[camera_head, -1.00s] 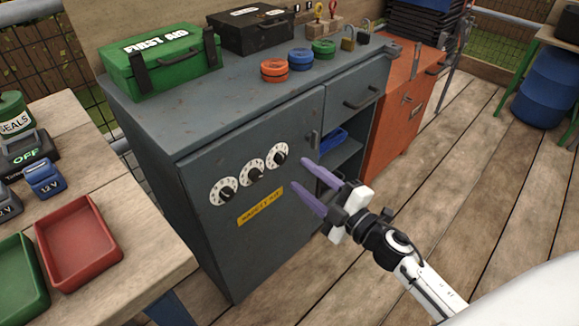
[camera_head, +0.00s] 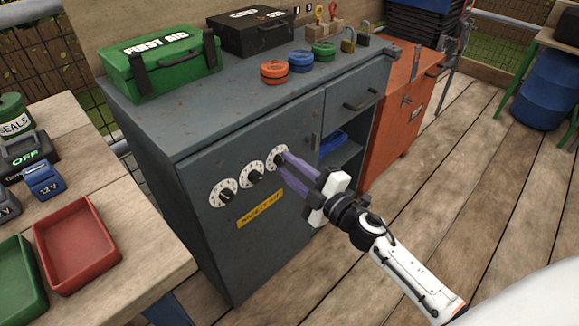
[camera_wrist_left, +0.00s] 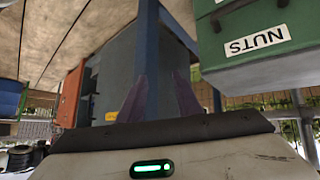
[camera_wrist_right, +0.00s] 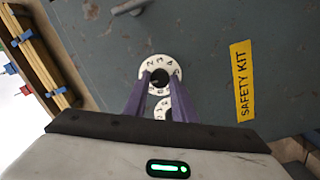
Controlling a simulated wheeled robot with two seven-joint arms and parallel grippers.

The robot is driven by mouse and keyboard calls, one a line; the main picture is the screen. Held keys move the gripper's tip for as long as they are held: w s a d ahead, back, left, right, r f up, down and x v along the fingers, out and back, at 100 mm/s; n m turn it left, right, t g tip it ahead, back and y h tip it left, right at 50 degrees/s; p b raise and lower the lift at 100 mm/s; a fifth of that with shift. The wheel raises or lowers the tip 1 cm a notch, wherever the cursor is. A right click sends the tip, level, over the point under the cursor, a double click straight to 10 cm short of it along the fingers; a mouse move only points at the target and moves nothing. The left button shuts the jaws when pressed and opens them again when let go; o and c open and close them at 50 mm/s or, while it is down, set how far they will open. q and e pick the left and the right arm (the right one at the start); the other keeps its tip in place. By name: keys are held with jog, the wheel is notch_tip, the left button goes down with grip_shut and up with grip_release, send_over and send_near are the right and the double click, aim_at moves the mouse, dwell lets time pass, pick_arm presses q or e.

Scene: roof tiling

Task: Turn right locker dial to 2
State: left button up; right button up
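The grey locker (camera_head: 265,240) has a row of three white numbered dials with black knobs on its door. The right dial (camera_head: 277,158) has my right gripper (camera_head: 282,165) at it. The middle dial (camera_head: 251,173) and left dial (camera_head: 223,193) are clear of the fingers in the head view. In the right wrist view the right dial (camera_wrist_right: 160,61) shows between the tips of my open purple fingers, its black knob in the gap; I cannot tell if they touch it. Its setting is too small to read. My left gripper (camera_wrist_left: 160,85) is open and empty, away from the locker.
A yellow safety kit label (camera_head: 260,208) is below the dials. A first aid box (camera_head: 160,65) stands on top. A wooden table (camera_head: 130,240) with trays is at left.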

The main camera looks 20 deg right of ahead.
jog(key=shift+r+m+p, duration=0.1)
jog(key=shift+m+p, duration=0.2)
jog(key=shift+p, duration=0.15)
jog(key=shift+r+m+p, duration=0.1)
jog(key=shift+m+p, duration=0.5)
jog(key=shift+p, duration=0.1)
jog(key=m+p, duration=0.2)
jog(key=shift+r+p, duration=0.1)
jog(key=shift+p, duration=0.25)
jog(key=shift+m+p, duration=0.8)
jog(key=shift+m, duration=0.3)
jog(key=shift+m+g+p, duration=0.4)
jog(key=shift+m+p, duration=0.35)
jog(key=shift+m, duration=0.15)
jog(key=shift+m+p, duration=0.85)
jog(key=shift+m, duration=0.35)
jog(key=m+p, duration=0.1)
jog(key=m, duration=0.1)
jog(key=shift+d+m+y, duration=0.1)
jog(key=shift+m+y, duration=0.3)
pick_arm(q)
notch_tip(320, 180, up, 7)
jog(key=shift+s+a+y+p, duration=0.3)
jog(key=shift+s+a, duration=0.05)
jog(key=shift+a, duration=0.1)
pick_arm(e)
jog(key=shift+f+m, duration=0.2)
jog(key=shift+m, duration=0.1)
